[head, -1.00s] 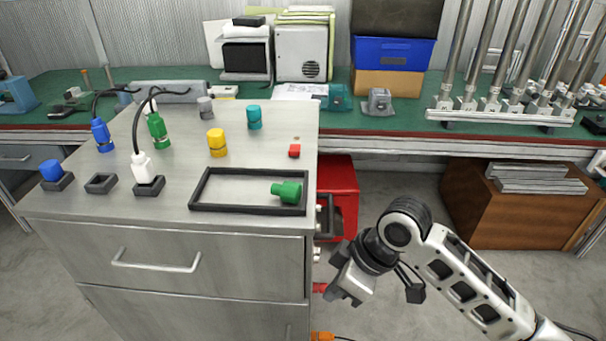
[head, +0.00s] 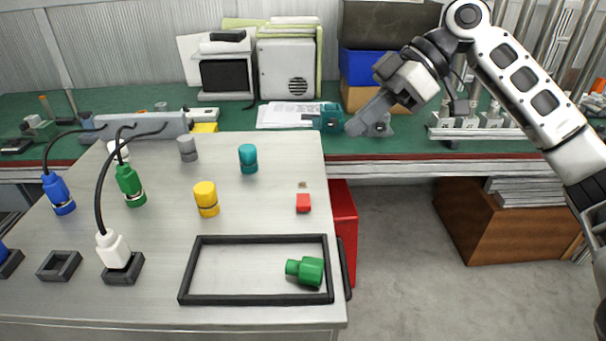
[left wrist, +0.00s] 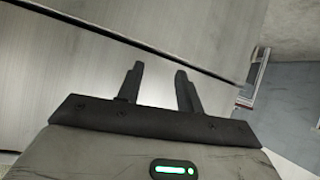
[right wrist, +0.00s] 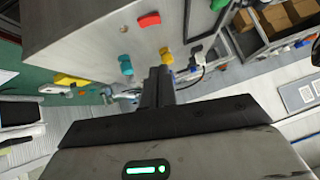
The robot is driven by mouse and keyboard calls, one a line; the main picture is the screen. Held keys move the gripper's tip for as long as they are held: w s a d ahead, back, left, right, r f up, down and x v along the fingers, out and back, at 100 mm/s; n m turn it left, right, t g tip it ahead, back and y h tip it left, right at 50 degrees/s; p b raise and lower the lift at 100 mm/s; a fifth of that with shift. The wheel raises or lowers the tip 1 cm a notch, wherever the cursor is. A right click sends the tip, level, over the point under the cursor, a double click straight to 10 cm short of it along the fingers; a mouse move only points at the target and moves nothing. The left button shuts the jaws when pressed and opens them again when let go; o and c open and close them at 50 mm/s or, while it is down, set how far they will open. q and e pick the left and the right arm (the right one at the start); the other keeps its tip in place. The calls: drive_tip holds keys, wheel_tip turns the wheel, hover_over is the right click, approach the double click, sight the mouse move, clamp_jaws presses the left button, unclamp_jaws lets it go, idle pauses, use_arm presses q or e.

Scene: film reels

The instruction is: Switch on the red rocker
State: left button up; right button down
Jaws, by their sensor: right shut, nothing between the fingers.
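A small red block-like piece (head: 303,203) sits near the right edge of the grey cabinet top (head: 265,205), behind the black-framed tray. I cannot tell whether it is the rocker, or its on or off position. It also shows in the right wrist view (right wrist: 148,19). My right gripper (head: 362,125) is shut and empty, raised to the right of the cabinet top, in front of the back bench, apart from the red piece. Its closed fingers show in the right wrist view (right wrist: 158,85). My left gripper (left wrist: 160,72) is open and empty beside a grey panel face.
The black-framed tray (head: 187,270) holds a green piece (head: 306,270). Yellow (head: 206,199), teal (head: 248,158) and grey (head: 187,148) cylinders stand behind it. Corded plugs, including a white one (head: 113,249), are at left. A white strip (head: 203,114) lies at the back.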

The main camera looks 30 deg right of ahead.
hover_over(297, 205)
drive_tip(key=d, duration=0.3)
wheel_tip(297, 205, down, 7)
drive_tip(key=shift+s+f, duration=0.1)
drive_tip(key=shift+f, duration=0.1)
drive_tip(key=shift+s+f, duration=0.25)
drive_tip(key=shift+f, duration=1.5)
use_arm(q)
drive_tip(key=shift+s+f, duration=0.25)
drive_tip(key=shift+s, duration=0.3)
